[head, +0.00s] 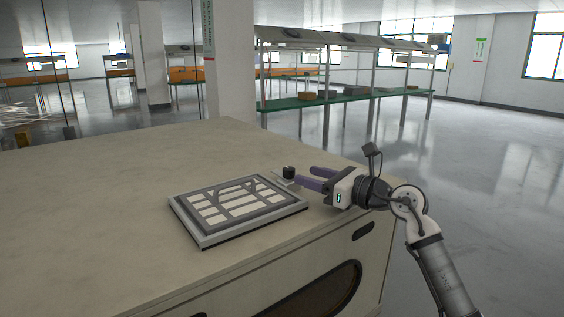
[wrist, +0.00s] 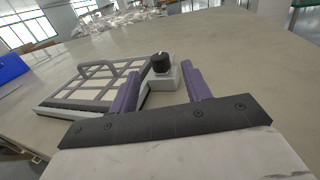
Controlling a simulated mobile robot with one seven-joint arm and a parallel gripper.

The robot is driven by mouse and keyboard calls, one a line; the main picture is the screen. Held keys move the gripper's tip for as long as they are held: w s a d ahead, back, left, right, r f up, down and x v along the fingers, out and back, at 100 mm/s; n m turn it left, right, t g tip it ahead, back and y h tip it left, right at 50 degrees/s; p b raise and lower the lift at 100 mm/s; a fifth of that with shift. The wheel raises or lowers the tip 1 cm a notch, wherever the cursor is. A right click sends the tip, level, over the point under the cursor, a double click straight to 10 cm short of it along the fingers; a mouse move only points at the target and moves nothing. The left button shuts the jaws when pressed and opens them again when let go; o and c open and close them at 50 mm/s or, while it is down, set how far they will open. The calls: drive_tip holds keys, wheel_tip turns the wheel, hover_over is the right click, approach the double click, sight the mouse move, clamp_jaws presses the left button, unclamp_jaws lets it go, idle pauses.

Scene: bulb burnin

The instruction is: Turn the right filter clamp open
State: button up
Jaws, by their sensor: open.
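The right filter clamp, a black knob (head: 289,172) on a pale block, sits on the cabinet top just beyond the right edge of the filter frame. In the wrist view the knob (wrist: 161,63) stands upright on its block (wrist: 165,79), ahead of and between my finger tips. The filter (head: 236,206) is a flat grey frame with white panels and a raised handle; it also shows in the wrist view (wrist: 85,88). My gripper (head: 304,178) has purple fingers, open and empty, pointing at the knob. In the wrist view the gripper (wrist: 162,79) has its left finger overlapping the frame's edge.
The beige cabinet top (head: 110,200) is wide and clear to the left of and behind the filter. Its right edge lies under my arm. A blue bin (wrist: 10,66) shows at the left in the wrist view. Green-topped shelving (head: 340,97) stands well behind.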

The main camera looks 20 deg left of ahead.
sight(285, 168)
drive_tip(key=p+x, duration=0.1)
drive_tip(key=x, duration=0.3)
drive_tip(key=p+x, duration=0.2)
drive_tip(key=x, duration=0.2)
drive_tip(key=shift+r, duration=0.2)
drive_tip(key=shift+w+a+f, duration=0.15)
drive_tip(key=shift+w+a, duration=0.05)
drive_tip(key=shift+a, duration=0.25)
drive_tip(key=c, duration=1)
drive_tip(key=shift+w+d+m+t+h, duration=0.1)
drive_tip(key=shift+m+t+h, duration=0.55)
drive_tip(key=shift+t, duration=0.4)
drive_tip(key=shift+w+d+m+t+h, duration=0.1)
drive_tip(key=shift+m+t+h, duration=0.35)
drive_tip(key=shift+m+t, duration=0.5)
drive_tip(key=o, duration=1)
